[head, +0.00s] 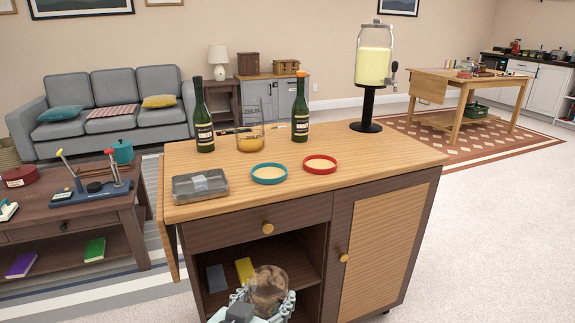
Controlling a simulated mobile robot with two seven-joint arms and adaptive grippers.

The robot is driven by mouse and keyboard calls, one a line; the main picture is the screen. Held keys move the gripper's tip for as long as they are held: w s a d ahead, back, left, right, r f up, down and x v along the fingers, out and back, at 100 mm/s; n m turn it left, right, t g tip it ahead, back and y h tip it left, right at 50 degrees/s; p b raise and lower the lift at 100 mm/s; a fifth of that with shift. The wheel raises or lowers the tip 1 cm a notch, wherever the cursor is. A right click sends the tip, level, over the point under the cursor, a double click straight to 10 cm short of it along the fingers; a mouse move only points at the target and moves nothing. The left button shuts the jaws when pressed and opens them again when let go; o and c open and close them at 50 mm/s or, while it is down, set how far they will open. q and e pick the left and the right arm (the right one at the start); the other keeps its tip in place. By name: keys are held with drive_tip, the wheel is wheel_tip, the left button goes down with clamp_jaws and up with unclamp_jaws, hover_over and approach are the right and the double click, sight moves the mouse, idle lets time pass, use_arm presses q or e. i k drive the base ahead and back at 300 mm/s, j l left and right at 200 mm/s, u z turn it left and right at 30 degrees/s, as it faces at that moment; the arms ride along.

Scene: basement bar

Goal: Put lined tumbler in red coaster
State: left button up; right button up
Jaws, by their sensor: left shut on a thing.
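The red coaster (321,172) lies flat on the wooden cabinet top, with a pale, empty inside. My left gripper (267,299) is at the bottom of the head view, in front of the cabinet and below its top. It is shut on a clear, rounded glass tumbler (268,283). I cannot make out lines on this glass, and its lower part is hidden by the gripper. The tumbler is apart from the coaster. My right gripper is not in view.
On the cabinet top (392,150) stand a teal coaster (269,182), a grey box (200,186), two dark bottles (204,130), a tall marked glass (250,128) with amber liquid, and a drink dispenser (373,65). The top's right side is clear. The open shelf is behind my gripper.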

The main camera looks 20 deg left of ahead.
sight(321, 165)
drive_tip(key=i+l+u, duration=0.15)
drive_tip(key=u, duration=0.2)
drive_tip(key=i+l+u, duration=0.1)
drive_tip(key=u, duration=0.2)
drive_tip(key=l+u, duration=0.35)
drive_tip(key=i+l+u, duration=0.2)
drive_tip(key=l, duration=0.25)
drive_tip(key=l+u, duration=0.15)
drive_tip(key=l, duration=0.3)
drive_tip(key=i+l, duration=0.1)
drive_tip(key=l, duration=0.55)
drive_tip(key=i+l, duration=0.1)
drive_tip(key=l, duration=0.5)
drive_tip(key=u, duration=0.05)
